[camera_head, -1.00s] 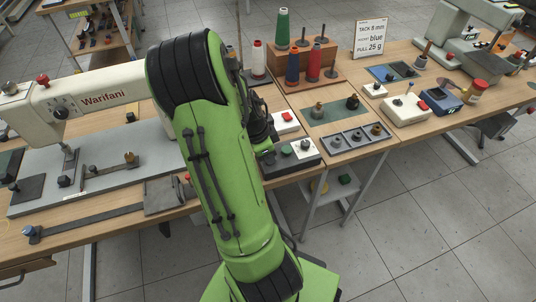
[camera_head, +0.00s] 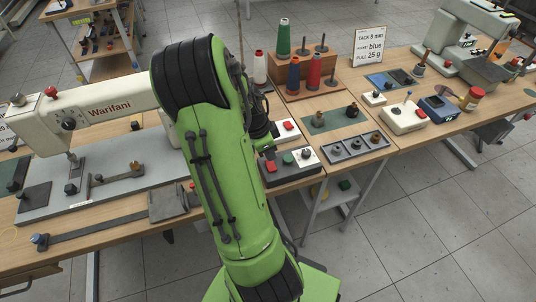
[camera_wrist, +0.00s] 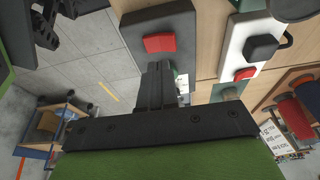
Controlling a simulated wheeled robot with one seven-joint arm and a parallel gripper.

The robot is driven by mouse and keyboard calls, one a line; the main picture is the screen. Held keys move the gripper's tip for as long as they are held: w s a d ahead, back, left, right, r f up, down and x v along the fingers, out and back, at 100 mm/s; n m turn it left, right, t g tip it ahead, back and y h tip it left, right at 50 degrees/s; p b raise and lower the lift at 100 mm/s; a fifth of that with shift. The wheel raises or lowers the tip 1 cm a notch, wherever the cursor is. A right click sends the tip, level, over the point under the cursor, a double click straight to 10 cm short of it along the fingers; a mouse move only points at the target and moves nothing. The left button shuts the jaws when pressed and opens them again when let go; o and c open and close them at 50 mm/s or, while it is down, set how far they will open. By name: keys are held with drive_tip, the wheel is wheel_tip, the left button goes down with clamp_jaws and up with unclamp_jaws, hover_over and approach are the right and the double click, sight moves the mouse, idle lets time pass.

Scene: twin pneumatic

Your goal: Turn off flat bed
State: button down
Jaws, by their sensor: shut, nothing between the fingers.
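The flat-bed sewing machine marked Warifani (camera_head: 110,108) stands on the wooden table at left, with a red knob on top. My gripper (camera_wrist: 155,70) is shut and empty over the box; contact cannot be told. The fingers partly hide the green button and white plate. My arm hides most of the gripper in the head view.
A white box with a red switch (camera_head: 287,130) stands close beside the control box. Thread spools (camera_head: 315,71) on a wooden stand are behind it. A grey compartment tray (camera_head: 355,147) and a white box with a blue-topped lever (camera_head: 403,119) lie to the right.

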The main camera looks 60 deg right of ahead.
drive_tip(key=a+r+p, duration=0.2)
drive_tip(key=a+r, duration=0.1)
drive_tip(key=r, duration=0.7)
drive_tip(key=shift+w+a+r, duration=0.15)
drive_tip(key=shift+w+a, duration=0.15)
drive_tip(key=shift+a, duration=0.05)
